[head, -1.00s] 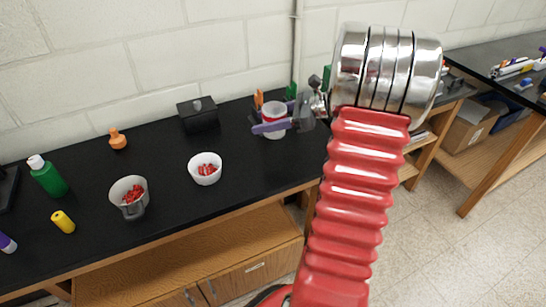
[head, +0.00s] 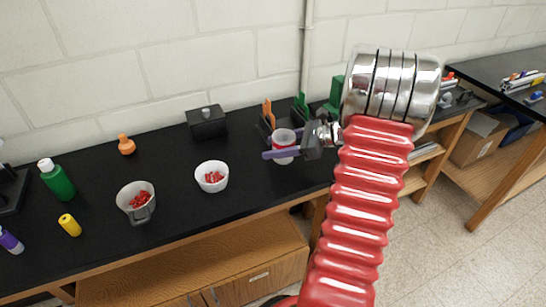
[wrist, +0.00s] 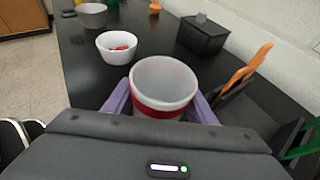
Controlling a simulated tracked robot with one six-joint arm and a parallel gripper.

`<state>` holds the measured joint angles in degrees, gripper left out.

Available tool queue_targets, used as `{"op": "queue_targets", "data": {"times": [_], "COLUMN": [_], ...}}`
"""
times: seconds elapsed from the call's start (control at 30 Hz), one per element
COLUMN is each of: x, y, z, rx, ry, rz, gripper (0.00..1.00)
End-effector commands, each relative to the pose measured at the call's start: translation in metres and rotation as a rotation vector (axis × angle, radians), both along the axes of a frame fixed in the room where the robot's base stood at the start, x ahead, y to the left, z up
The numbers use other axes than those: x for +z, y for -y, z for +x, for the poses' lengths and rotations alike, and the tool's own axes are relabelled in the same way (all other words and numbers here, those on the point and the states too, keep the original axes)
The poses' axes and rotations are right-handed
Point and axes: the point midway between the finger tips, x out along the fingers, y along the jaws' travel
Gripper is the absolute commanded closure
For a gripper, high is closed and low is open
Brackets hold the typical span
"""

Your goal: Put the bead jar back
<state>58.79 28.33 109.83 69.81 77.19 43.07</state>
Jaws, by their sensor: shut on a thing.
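The bead jar (head: 284,137) is a whitish cup-like jar with a red band. My gripper (head: 285,153) has its purple fingers shut on the jar's sides, and the jar looks upright. In the wrist view the jar (wrist: 164,80) stands between the two purple fingers (wrist: 160,103), its open mouth facing up toward the camera. Its base is mostly hidden by the fingers, and I cannot tell whether it touches the black bench top.
Dark holders with an orange piece (head: 268,115) and a green piece (head: 301,104) stand just behind the jar. A black box (head: 206,123), a white bowl (head: 211,185) and a grey cup (head: 136,205) with red bits are to the left. Bench (head: 245,190) is clear in front.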

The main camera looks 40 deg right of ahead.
Motion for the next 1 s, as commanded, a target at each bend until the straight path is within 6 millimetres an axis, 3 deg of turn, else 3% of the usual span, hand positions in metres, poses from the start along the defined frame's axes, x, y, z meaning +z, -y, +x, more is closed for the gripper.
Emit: {"op": "queue_targets", "data": {"times": [0.17, 0.43, 0.83, 0.87, 1.0], "x": [-0.005, -0.035, -0.039, -0.040, -0.039], "y": [0.000, 0.000, 0.000, 0.000, 0.000], "z": [0.000, 0.000, 0.000, 0.000, 0.000], "rx": [0.000, -0.001, -0.001, -0.001, -0.001], "ry": [-0.001, 0.000, 0.000, 0.000, 0.000], "rz": [0.002, 0.002, 0.000, 0.000, 0.000], "gripper": [0.72, 0.72, 0.72, 0.49, 0.39]}}
